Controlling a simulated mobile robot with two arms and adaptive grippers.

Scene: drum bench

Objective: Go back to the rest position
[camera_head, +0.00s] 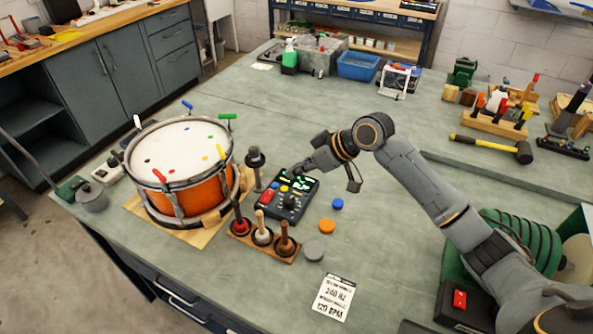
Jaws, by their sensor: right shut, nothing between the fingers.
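My right arm comes in from the right, and my right gripper (294,171) is shut and empty. Its fingertips are over the far edge of a small black control box (286,196) with a red display, green lights and knobs. I cannot tell whether the fingertips touch the box. An orange drum (180,194) with a white head stands on a wooden board to the left of the box. My left gripper does not show.
A wooden rack with several handled tools (262,238) stands in front of the box. Loose discs in blue, orange (327,226) and grey lie to its right, with a printed card (334,298) nearer. A yellow hammer (492,147) lies at right. The bench behind the drum is clear.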

